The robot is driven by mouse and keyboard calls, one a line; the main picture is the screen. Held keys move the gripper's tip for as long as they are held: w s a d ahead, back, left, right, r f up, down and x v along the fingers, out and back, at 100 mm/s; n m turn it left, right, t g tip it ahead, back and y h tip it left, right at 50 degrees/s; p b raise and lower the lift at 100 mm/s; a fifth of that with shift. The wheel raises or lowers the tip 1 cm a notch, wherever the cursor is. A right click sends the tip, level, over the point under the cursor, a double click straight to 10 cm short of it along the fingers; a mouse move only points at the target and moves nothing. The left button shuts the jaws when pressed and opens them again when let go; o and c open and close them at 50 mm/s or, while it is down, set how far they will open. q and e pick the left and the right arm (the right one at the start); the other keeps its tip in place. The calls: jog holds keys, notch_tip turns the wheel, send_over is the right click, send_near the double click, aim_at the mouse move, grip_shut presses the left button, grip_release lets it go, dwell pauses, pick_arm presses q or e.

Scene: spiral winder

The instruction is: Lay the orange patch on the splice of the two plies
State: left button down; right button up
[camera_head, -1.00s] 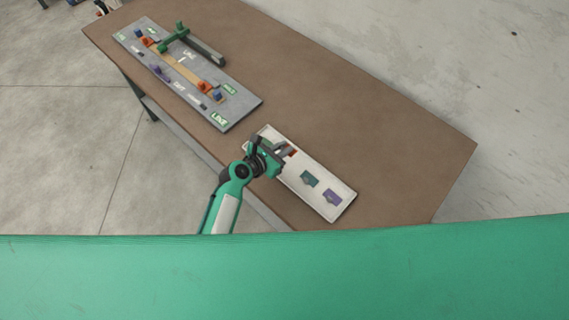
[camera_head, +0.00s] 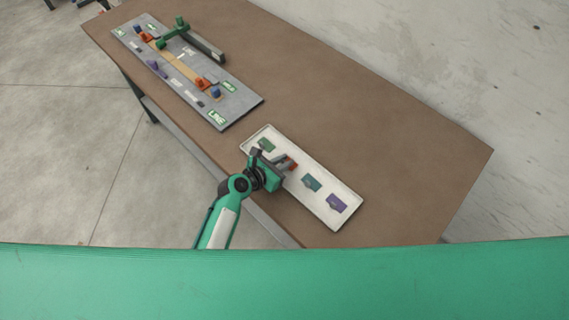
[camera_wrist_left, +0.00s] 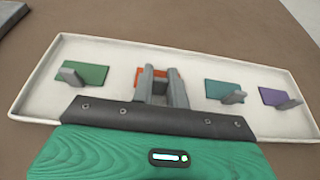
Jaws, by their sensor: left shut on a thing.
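My left gripper (camera_head: 287,162) is over the white tray (camera_head: 347,213), its fingers shut on the orange patch (camera_head: 293,167). In the left wrist view the orange patch (camera_wrist_left: 173,73) shows behind and beside the two grey fingers (camera_wrist_left: 158,85), which hide part of it. I cannot tell whether it touches the tray. The tan strip of plies (camera_head: 180,64) lies on the grey board (camera_head: 238,108) at the far left of the table, between two orange blocks. The splice itself is too small to make out. My right gripper is not in view.
The tray also holds a green patch (camera_head: 267,145), a teal patch (camera_head: 312,183) and a purple patch (camera_head: 337,204), each with a tab. A green arm with a dark bar (camera_head: 203,46) stands along the board's far side. The table's right part is bare.

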pick_arm(q)
jog(key=shift+a+f, duration=0.1)
jog(key=c, duration=1.4)
grip_release()
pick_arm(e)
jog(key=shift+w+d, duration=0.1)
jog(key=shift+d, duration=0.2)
pick_arm(q)
jog(key=shift+f+b, duration=0.15)
jog(key=shift+b, duration=0.25)
jog(key=shift+s+a, duration=0.1)
jog(key=shift+s, duration=0.1)
jog(key=v, duration=0.1)
jog(key=b+v, duration=0.1)
jog(key=v, duration=0.2)
jog(key=shift+s+a+f, duration=0.25)
jog(key=shift+s+f, duration=0.05)
jog(key=shift+s, duration=0.2)
jog(key=b+v, duration=0.1)
jog(key=v, duration=0.7)
jog(key=shift+s+a+r, duration=0.2)
jog(key=shift+s+r, duration=0.05)
jog(key=shift+r, duration=0.05)
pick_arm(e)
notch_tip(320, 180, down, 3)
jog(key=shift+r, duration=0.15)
